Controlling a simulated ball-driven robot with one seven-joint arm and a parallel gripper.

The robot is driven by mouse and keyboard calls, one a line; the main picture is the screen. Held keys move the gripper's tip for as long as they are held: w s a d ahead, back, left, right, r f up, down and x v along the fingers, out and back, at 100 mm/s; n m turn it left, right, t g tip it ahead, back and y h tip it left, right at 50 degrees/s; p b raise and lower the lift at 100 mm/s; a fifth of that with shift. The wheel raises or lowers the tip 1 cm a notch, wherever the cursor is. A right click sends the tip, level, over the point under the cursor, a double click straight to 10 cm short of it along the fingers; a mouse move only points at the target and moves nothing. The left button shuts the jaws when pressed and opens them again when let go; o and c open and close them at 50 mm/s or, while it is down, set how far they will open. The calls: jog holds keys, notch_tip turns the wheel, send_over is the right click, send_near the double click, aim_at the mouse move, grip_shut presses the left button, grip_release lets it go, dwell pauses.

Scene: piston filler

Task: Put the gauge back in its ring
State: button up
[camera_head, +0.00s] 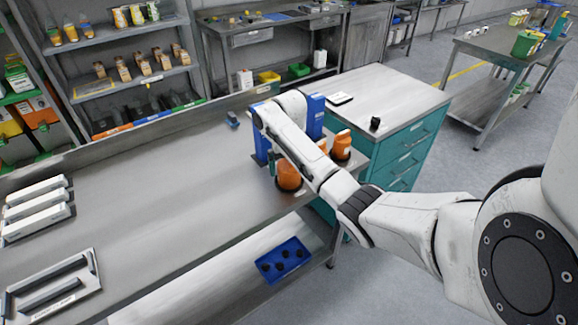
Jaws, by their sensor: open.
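My arm reaches in from the right over the steel bench to a blue-framed machine (315,115) at the bench's right end. My gripper (272,163) seems to be at the arm's far end, low beside the machine; it is small, largely hidden, and open. I cannot make out the gauge for certain. A small black object (375,123) stands on the teal cabinet, and a small dark blue object (233,119) lies at the bench's back edge. The ring is not clearly visible; my arm covers much of the machine.
Orange parts (289,177) stand close to my arm on the steel bench (150,205). A white tablet-like item (339,98) lies on the teal cabinet (405,150). A blue bin (284,260) sits on the lower shelf. The bench's middle is clear; white boxes (37,208) lie left.

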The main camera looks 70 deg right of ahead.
notch_tip(320, 180, up, 11)
jog(key=p, duration=0.3)
jog(key=shift+f, duration=0.2)
jog(key=shift+r+p, duration=0.6)
jog(key=shift+r, duration=0.15)
jog(key=w+a+f+m+t+y, duration=0.1)
jog(key=a+f+m, duration=0.2)
jog(key=a, duration=0.6)
jog(key=w+a+f+m, duration=0.2)
jog(key=a+f+m, duration=0.2)
jog(key=a, duration=0.5)
jog(key=w+a+f+m+t+y, duration=0.1)
jog(key=a+f+m, duration=0.2)
jog(key=a, duration=0.5)
jog(key=s+a+f+m, duration=0.3)
jog(key=s+a+m, duration=0.4)
jog(key=s+a, duration=0.15)
jog(key=s+m+h, duration=0.2)
jog(key=s+m, duration=0.7)
jog(key=s, duration=0.4)
jog(key=shift+a+g, duration=0.2)
jog(key=shift+g, duration=0.2)
jog(key=shift+f, duration=0.1)
